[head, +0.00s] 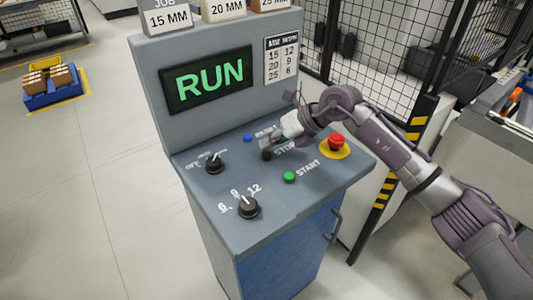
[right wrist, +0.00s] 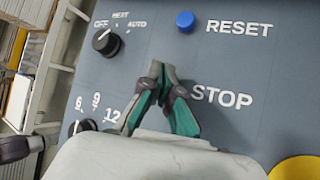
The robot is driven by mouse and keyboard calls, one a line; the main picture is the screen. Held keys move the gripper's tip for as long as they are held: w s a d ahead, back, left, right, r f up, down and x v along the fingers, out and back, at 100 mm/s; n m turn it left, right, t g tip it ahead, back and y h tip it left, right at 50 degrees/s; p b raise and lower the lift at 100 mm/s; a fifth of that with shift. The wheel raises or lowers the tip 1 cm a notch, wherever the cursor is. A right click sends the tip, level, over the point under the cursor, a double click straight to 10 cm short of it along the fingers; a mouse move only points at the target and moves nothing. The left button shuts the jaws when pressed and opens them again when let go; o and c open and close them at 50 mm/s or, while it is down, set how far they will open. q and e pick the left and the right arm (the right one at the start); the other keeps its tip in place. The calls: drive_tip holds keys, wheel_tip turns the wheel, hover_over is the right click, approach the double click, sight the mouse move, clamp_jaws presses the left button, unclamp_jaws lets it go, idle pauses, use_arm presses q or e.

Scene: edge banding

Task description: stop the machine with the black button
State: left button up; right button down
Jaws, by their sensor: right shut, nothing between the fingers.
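The grey control console (head: 190,195) has a screen (head: 208,78) reading RUN in green. The black button (head: 266,155) sits left of the word STOP on its sloped panel. My right gripper (head: 270,144) is shut and empty, with its fingertips right at the black button; I cannot tell whether they touch it. In the right wrist view, the shut fingertips (right wrist: 164,72) are left of STOP and hide the button. My left gripper is not in view.
Close by are a blue reset button (head: 247,138), a green start button (head: 289,177), a red emergency stop (head: 336,142) on yellow, and two black knobs (head: 215,162) (head: 249,207). A black mesh fence (head: 370,50) stands behind.

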sight(270, 154)
idle(0.4)
drive_tip(key=shift+f+b, duration=0.4)
drive_tip(key=shift+f, duration=0.05)
drive_tip(key=shift+f+b, duration=0.35)
drive_tip(key=shift+f, duration=0.15)
idle(0.6)
drive_tip(key=shift+r+p, duration=0.5)
drive_tip(key=shift+r, duration=0.4)
drive_tip(key=shift+r+p, duration=1.45)
drive_tip(key=shift+r, duration=1.15)
drive_tip(key=shift+f, duration=0.1)
